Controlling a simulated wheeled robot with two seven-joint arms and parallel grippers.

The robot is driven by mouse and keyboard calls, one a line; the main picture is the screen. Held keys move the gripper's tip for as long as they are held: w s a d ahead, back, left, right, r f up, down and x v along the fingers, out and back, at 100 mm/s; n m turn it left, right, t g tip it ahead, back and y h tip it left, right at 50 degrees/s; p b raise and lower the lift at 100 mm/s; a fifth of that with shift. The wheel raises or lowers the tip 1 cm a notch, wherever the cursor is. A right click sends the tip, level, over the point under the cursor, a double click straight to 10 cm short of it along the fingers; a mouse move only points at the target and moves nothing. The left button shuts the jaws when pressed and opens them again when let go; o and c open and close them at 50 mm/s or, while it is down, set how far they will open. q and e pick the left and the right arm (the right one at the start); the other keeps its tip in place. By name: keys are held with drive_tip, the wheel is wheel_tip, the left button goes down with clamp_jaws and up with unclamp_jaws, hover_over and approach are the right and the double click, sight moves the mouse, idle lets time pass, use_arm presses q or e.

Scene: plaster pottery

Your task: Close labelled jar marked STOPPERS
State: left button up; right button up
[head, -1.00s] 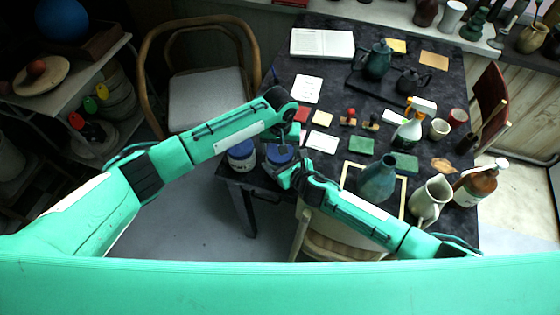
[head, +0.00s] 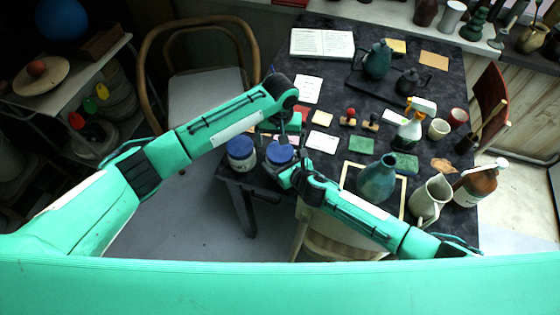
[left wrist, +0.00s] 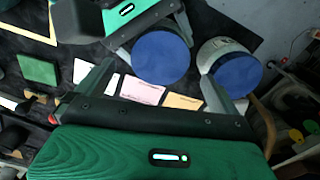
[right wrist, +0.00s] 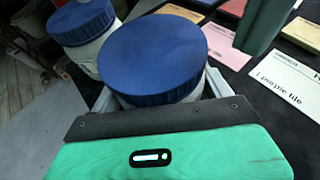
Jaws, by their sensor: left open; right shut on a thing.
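Two pale jars with blue lids stand at the near left edge of the table. The right-hand jar (head: 280,170) has its blue lid (right wrist: 152,50) on top; whether it is fully seated I cannot tell. My right gripper (head: 290,176) is shut on this jar's body, below the lid. The left-hand jar (head: 241,163) also wears a blue lid (left wrist: 236,75). My left gripper (head: 283,130) is open and empty, just beyond the right-hand jar; its fingers show spread in the left wrist view (left wrist: 158,85). No label reads as STOPPERS here.
Several cards and tiles, including a white card (head: 322,141) and a green tile (head: 361,145), lie to the right of the jars. A teal vase (head: 377,180) and a cream pitcher (head: 431,198) stand further right. A chair (head: 205,95) is at the left.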

sight(280, 151)
use_arm(q)
drive_tip(key=shift+r, duration=0.15)
drive_tip(key=shift+c, duration=0.5)
drive_tip(key=shift+w+r+n, duration=0.2)
drive_tip(key=shift+r+n, duration=0.2)
drive_tip(key=shift+r, duration=0.65)
drive_tip(key=shift+s+r+n, duration=0.15)
drive_tip(key=shift+r+n, duration=0.45)
drive_tip(key=shift+r, duration=0.15)
drive_tip(key=shift+f, duration=4.05)
